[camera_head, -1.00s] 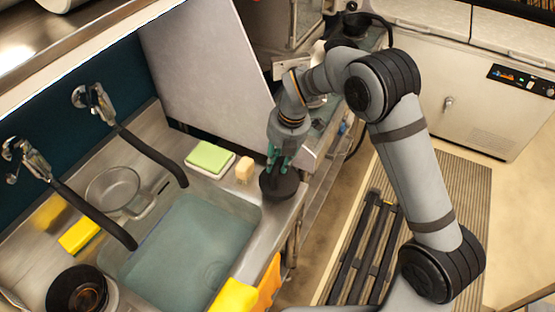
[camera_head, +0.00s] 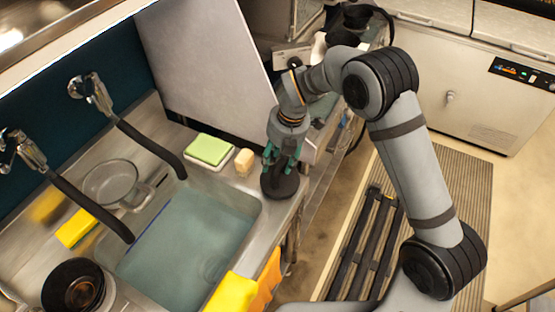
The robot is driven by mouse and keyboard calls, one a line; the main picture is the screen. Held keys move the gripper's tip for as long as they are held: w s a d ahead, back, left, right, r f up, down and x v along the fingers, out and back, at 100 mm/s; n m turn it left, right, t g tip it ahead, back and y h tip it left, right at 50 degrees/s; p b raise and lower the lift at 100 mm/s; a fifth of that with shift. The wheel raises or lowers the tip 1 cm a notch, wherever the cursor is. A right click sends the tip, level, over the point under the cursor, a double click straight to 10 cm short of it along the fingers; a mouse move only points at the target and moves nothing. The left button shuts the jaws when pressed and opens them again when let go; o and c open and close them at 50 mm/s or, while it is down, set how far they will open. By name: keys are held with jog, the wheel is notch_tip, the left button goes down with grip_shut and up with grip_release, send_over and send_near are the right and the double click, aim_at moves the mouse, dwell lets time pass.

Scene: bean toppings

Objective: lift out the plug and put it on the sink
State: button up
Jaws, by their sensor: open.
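The plug (camera_head: 280,185) is a dark round disc with an upright part. It rests on the metal rim of the sink (camera_head: 225,185), at the right corner of the basin. My gripper (camera_head: 279,165), with green fingers, points down just above the plug. Its fingers are open and stand around or beside the plug's upper part; I cannot tell whether they touch it. The basin holds bluish water, and a faint round drain (camera_head: 212,267) shows near its front right.
A green sponge (camera_head: 209,150) on a white dish and a tan block (camera_head: 244,161) stand left of my gripper. Yellow and orange cloths (camera_head: 232,293) hang over the front edge. Two black-spouted taps (camera_head: 150,148) reach over the basin. A grey panel (camera_head: 205,65) stands behind.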

jog(key=shift+r, duration=0.1)
notch_tip(320, 180, up, 12)
jog(key=s+d, duration=0.1)
jog(key=d, duration=0.1)
jog(key=shift+f, duration=0.2)
dwell(0.4)
jog(key=f, duration=0.3)
jog(key=a+f, duration=0.1)
jog(key=f, duration=0.7)
jog(key=shift+w+a+f, duration=0.2)
jog(key=shift+w+a, duration=0.2)
notch_tip(320, 180, up, 3)
jog(key=p, duration=0.2)
jog(key=shift+w+a+r+p, duration=0.1)
jog(key=shift+r+p, duration=0.05)
jog(key=shift+p, duration=0.2)
jog(key=shift+r+p, duration=0.3)
jog(key=shift+r, duration=0.25)
